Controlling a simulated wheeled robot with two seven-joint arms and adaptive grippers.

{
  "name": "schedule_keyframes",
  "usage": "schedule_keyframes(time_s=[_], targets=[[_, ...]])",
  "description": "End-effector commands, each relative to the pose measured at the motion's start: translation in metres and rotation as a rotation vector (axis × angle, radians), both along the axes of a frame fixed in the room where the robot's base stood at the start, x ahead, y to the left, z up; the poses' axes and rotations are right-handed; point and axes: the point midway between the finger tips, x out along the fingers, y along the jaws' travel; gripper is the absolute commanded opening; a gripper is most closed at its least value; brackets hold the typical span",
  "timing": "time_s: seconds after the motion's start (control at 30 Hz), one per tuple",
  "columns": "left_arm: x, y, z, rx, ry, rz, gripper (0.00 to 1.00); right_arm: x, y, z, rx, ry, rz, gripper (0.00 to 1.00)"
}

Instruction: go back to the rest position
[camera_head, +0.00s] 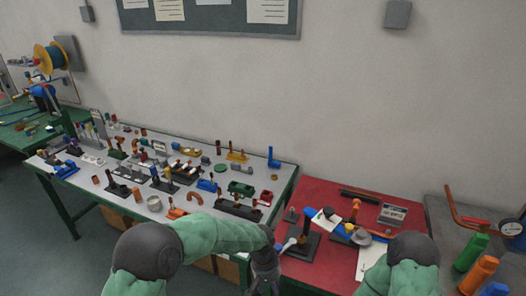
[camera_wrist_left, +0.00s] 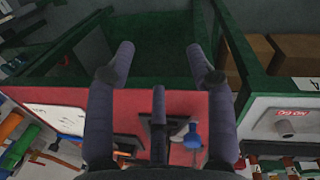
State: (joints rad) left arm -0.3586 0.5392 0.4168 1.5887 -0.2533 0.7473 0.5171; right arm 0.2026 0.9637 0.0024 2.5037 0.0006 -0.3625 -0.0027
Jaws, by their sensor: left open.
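My left gripper (camera_head: 264,284) is at the bottom edge of the head view, in front of the gap between the white-topped table and the red-topped table. Only part of it shows there. The front edge of the red table lies behind the fingers in that view. My right arm (camera_head: 408,260) shows at the bottom right of the head view, over the front of the red table. Its gripper is not visible.
The red table (camera_head: 318,194) holds a dark stand (camera_head: 302,243), tools and a white sheet (camera_head: 371,262). The white table (camera_head: 84,188) at the left is crowded with small parts. A grey bench (camera_head: 444,226) at the right bears green and orange bottles. Floor shows at left.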

Motion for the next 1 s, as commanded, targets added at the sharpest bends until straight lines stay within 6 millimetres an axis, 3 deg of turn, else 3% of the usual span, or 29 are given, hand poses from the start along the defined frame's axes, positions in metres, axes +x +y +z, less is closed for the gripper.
schedule_keyframes(time_s=[0.17,0.3,0.5,0.73,1.0], targets=[[-0.03,0.029,-0.067,-0.081,0.033,0.033,0.54,0.0,0.0,0.0,0.0,0.0,0.0,0.4],[-0.068,0.056,-0.121,-0.153,0.034,0.086,0.54,0.0,0.0,0.0,0.0,0.0,0.0,0.4],[-0.133,0.093,-0.17,-0.205,0.009,0.183,0.54,0.0,0.0,0.0,0.0,0.0,0.0,0.4],[-0.185,0.118,-0.188,-0.201,-0.023,0.253,0.54,0.0,0.0,0.0,0.0,0.0,0.0,0.4],[-0.194,0.123,-0.189,-0.196,-0.036,0.265,0.54,0.0,0.0,0.0,0.0,0.0,0.0,0.4]])
